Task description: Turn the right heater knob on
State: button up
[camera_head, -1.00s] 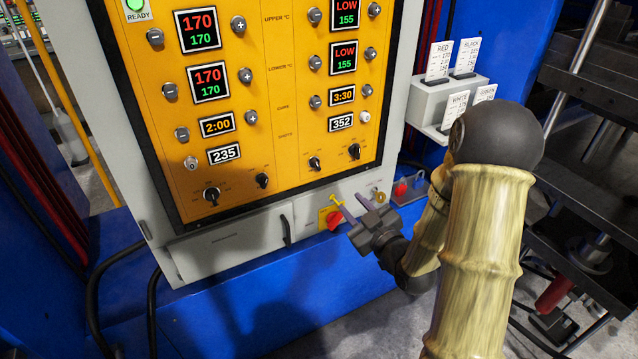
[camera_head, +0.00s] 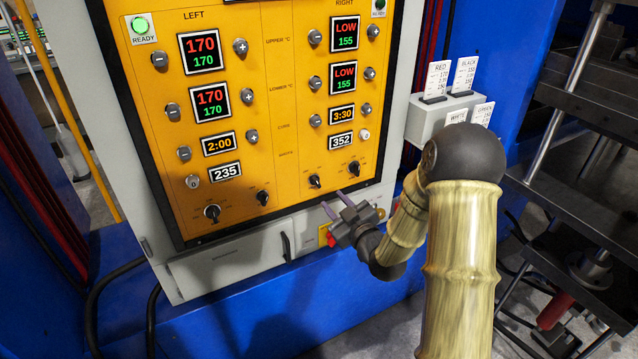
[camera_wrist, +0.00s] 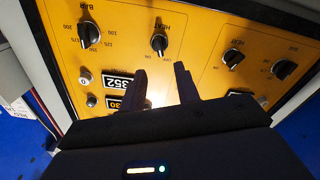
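The right heater knob (camera_head: 315,181) is a small black knob low on the right half of the orange panel. In the wrist view, which is turned over, the same knob (camera_wrist: 159,42) sits under a HEAT label with ON and OFF marks; its pointer seems nearer OFF. My gripper (camera_head: 335,201) is below and slightly right of the knob in the head view, apart from it. Its two fingers are spread and empty; in the wrist view the gripper (camera_wrist: 161,70) points toward the knob, which shows just beyond the fingertips, between their lines.
The right BAR knob (camera_head: 354,167) is beside the heater knob. The left heater knob (camera_head: 263,198) and left BAR knob (camera_head: 212,212) are farther left. A red knob (camera_head: 331,240) on a yellow plate is below my gripper. A card holder (camera_head: 428,118) stands right of the panel.

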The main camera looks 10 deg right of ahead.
aim_at(318, 183)
jog(key=p+x, duration=0.1)
jog(key=x, duration=0.8)
jog(key=shift+w, duration=0.1)
jog(key=shift+c, duration=0.2)
jog(key=c, duration=0.6)
